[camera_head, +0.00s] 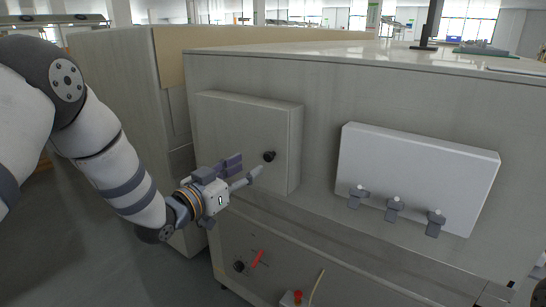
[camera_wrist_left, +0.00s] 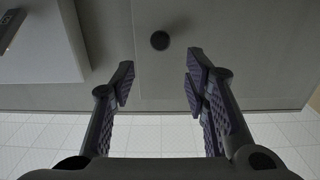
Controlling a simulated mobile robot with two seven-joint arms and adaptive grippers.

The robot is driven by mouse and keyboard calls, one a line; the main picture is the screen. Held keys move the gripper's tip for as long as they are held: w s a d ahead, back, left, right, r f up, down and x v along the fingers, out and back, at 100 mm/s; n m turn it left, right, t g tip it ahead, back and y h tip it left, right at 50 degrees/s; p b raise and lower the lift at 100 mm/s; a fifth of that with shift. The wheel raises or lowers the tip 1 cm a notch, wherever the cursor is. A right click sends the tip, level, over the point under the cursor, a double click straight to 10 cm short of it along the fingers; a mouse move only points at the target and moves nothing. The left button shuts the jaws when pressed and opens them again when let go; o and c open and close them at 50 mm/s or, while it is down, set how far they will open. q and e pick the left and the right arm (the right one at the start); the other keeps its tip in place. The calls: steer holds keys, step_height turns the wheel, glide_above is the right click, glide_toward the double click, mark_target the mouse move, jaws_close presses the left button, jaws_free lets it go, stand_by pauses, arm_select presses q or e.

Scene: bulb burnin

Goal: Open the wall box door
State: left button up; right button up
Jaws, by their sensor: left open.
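The wall box (camera_head: 225,125) is a pale grey, shallow box on the side of a large grey cabinet. Its door looks shut, with a round black knob (camera_head: 269,156) near its right edge. My left gripper (camera_head: 247,167) is open and empty, just left of and below the knob in the head view. In the left wrist view the black knob (camera_wrist_left: 160,40) shows beyond and between the open fingertips (camera_wrist_left: 160,78), with a gap to them. Nothing is between the fingers. My right gripper is not in view.
A white panel (camera_head: 420,165) with several grey clip-like parts (camera_head: 394,208) is right of the box. Below are a red handle (camera_head: 257,258), a black knob (camera_head: 239,266) and a red button (camera_head: 297,296). Open floor (camera_head: 120,265) lies at lower left.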

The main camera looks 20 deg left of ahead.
mark_target(267, 157)
arm_select(q)
steer(key=x, duration=0.5)
steer(key=f+b+x, duration=0.1)
steer(key=x, duration=0.1)
steer(key=shift+w+d, duration=0.1)
steer(key=shift+w, duration=0.15)
steer(key=shift+w+d+r, duration=0.15)
steer(key=shift+w+r, duration=0.05)
steer(key=shift+w, duration=0.25)
jaws_close()
